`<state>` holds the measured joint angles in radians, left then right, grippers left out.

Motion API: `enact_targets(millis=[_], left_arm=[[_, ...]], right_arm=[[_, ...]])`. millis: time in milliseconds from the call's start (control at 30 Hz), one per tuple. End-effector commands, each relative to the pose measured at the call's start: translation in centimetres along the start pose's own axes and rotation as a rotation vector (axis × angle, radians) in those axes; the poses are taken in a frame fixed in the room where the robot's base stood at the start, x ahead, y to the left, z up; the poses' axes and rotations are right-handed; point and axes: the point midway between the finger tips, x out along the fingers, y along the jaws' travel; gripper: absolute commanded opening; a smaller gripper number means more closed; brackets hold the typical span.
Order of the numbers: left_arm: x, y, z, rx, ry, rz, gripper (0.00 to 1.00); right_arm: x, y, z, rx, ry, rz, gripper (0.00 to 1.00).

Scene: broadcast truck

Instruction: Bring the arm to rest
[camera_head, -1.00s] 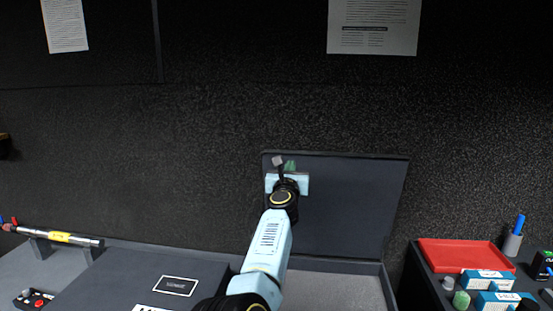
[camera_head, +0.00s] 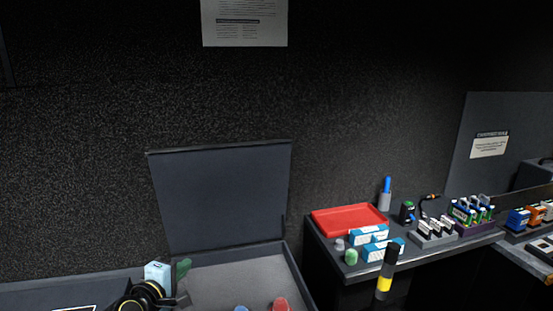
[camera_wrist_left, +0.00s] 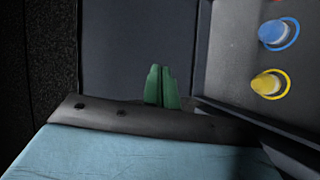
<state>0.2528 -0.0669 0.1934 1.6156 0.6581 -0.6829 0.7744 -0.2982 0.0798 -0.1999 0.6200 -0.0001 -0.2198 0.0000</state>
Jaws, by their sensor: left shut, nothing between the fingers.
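My left gripper (camera_head: 183,268) is low in the head view, in front of the open case's left side, on a short visible stretch of arm. Its green fingers show in the left wrist view (camera_wrist_left: 162,87), shut together with nothing between them. The case (camera_head: 300,275) has its dark lid (camera_head: 222,200) standing up. A red knob (camera_head: 280,304) and a blue knob (camera_head: 241,308) show at the bottom edge. In the wrist view a blue knob (camera_wrist_left: 272,32) and a yellow knob (camera_wrist_left: 266,84) sit in coloured rings. My right gripper is out of view.
Right of the case, a dark counter holds a red tray (camera_head: 350,219), blue-white boxes (camera_head: 368,235), a pen cup (camera_head: 384,202) and several small racks (camera_head: 436,231). A black and yellow cylinder (camera_head: 391,255) stands before the counter. The dark wall rises close behind.

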Motion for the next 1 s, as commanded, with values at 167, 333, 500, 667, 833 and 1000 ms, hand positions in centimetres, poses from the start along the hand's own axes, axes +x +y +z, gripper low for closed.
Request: enact_targets(millis=[167,333,500,667,833,1000], left_arm=[[-8.3,-8.9,4.9,0.498,-0.164,-0.305,0.00],[-16.8,-14.4,8.2,0.863,-0.349,-0.538,0.00],[-22.7,-16.6,9.8,1.066,-0.485,-0.672,0.00],[-27.2,-17.6,10.7,1.191,-0.590,-0.759,0.00],[-31.5,-18.0,11.5,1.295,-0.692,-0.834,0.00],[-32.7,-19.8,11.7,1.340,-0.752,-0.874,0.00]], right_arm=[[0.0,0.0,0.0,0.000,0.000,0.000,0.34],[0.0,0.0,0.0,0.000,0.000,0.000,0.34],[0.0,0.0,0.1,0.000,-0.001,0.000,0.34],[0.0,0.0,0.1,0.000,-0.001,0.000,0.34],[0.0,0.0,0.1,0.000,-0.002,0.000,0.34],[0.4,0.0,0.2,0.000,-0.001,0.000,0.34]])
